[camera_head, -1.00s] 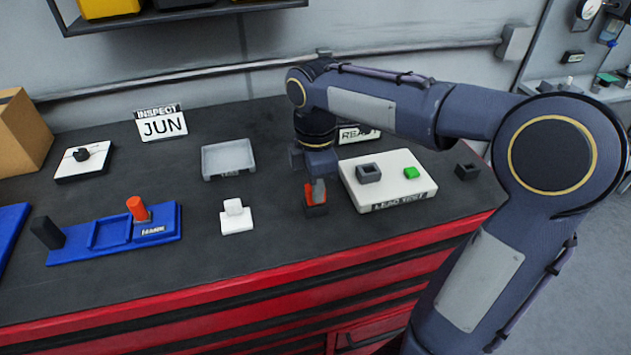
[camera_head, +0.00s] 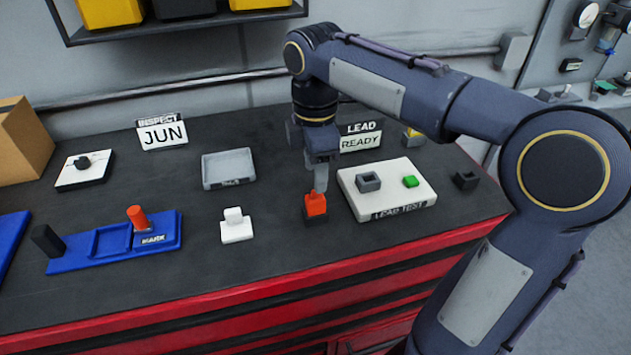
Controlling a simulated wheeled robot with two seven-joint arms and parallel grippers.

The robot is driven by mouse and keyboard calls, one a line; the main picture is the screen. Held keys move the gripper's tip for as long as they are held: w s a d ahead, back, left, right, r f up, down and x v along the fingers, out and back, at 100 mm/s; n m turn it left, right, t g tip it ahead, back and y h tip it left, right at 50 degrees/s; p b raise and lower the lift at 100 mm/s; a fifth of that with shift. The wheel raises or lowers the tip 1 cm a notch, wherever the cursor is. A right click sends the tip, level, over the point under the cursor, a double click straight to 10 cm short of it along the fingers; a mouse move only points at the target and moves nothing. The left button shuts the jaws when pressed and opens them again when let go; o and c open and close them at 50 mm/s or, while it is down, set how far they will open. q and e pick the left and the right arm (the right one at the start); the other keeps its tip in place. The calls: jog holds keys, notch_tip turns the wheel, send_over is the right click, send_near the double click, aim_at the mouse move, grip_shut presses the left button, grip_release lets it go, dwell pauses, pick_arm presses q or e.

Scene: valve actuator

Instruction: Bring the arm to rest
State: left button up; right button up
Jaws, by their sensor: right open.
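My right arm comes in from the right and bends down over the workbench (camera_head: 270,262). Its gripper (camera_head: 320,187) points down just above a small orange-red piece (camera_head: 316,204) in a dark base on the bench. The jaws are open, seen edge-on, and hold nothing that shows. The fingertips are close to the top of the orange-red piece; I cannot tell whether they touch it. My left gripper is not in view.
Right of the gripper is the white lead test board (camera_head: 387,190) with a grey socket and green button. A white block (camera_head: 236,226), grey tray (camera_head: 228,167) and blue mark holder (camera_head: 115,240) stand left. Behind are the READY sign (camera_head: 360,142) and JUN sign (camera_head: 162,134).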

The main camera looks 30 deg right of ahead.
jog(key=shift+r, duration=0.6)
jog(key=shift+s+f, duration=0.1)
jog(key=shift+s, duration=0.25)
jog(key=s+a+f+m+t+y, duration=0.2)
jog(key=s+f+m, duration=0.3)
jog(key=s+m, duration=0.3)
jog(key=s+a+f+m+t+y, duration=0.1)
jog(key=s+a+f+m+t, duration=0.1)
jog(key=s+f+m, duration=0.4)
jog(key=s+m+t, duration=0.1)
jog(key=s+m, duration=0.1)
jog(key=shift+m+t+y, duration=0.3)
jog(key=shift+m+y, duration=0.1)
jog(key=shift+s, duration=0.1)
